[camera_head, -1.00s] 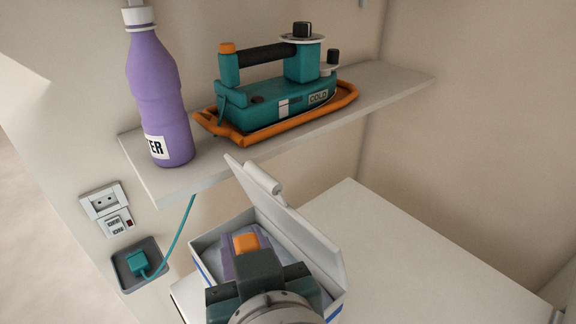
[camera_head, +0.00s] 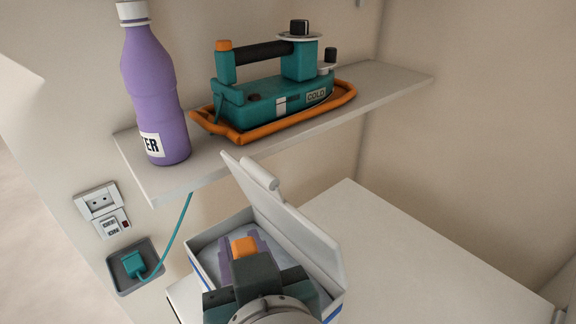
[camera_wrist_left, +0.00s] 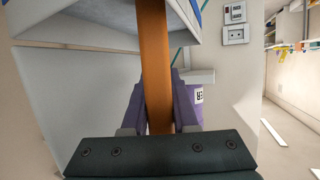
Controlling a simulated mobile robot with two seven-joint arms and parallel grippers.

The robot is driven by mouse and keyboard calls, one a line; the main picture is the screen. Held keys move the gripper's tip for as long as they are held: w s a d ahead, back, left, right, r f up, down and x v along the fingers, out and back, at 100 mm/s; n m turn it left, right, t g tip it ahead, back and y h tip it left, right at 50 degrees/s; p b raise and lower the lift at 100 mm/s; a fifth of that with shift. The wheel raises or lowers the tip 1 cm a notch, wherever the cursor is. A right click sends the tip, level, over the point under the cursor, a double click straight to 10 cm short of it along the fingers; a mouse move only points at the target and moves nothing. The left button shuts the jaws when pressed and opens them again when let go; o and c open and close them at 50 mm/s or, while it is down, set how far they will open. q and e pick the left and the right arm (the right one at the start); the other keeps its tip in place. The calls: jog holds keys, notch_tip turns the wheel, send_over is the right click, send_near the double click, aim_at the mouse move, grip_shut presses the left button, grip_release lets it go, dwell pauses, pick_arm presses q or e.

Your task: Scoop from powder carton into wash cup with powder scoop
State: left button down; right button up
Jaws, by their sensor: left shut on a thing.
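The powder carton (camera_head: 191,251) is a white box with a blue stripe, low in the middle of the head view. Its lid (camera_head: 285,215) stands open, and pale grey powder shows inside. My left gripper (camera_head: 239,250) is over the carton's opening, its purple fingers shut on the orange handle of the powder scoop (camera_head: 244,246). The left wrist view shows the orange handle (camera_wrist_left: 154,75) between the fingers (camera_wrist_left: 158,108). The scoop's bowl is hidden, so I cannot tell how deep it is or what it holds. No wash cup is seen. My right gripper is not in view.
A shelf (camera_head: 390,88) above the carton bears a purple bottle (camera_head: 160,95) and a teal device (camera_head: 265,98) on an orange-rimmed tray. A teal cable (camera_head: 181,230) hangs to a wall socket at left. The white surface (camera_head: 430,250) right of the carton is clear.

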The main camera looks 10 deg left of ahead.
pick_arm(q)
jog(key=shift+r, duration=0.1)
dwell(0.3)
notch_tip(320, 180, up, 8)
jog(key=p, duration=0.6)
dwell(0.6)
jog(key=s+a+p, duration=0.2)
jog(key=s+a, duration=0.2)
jog(key=s, duration=0.6)
jog(key=shift+a, duration=0.15)
dwell(1.2)
jog(key=shift+s+a, duration=0.1)
jog(key=shift+s, duration=0.05)
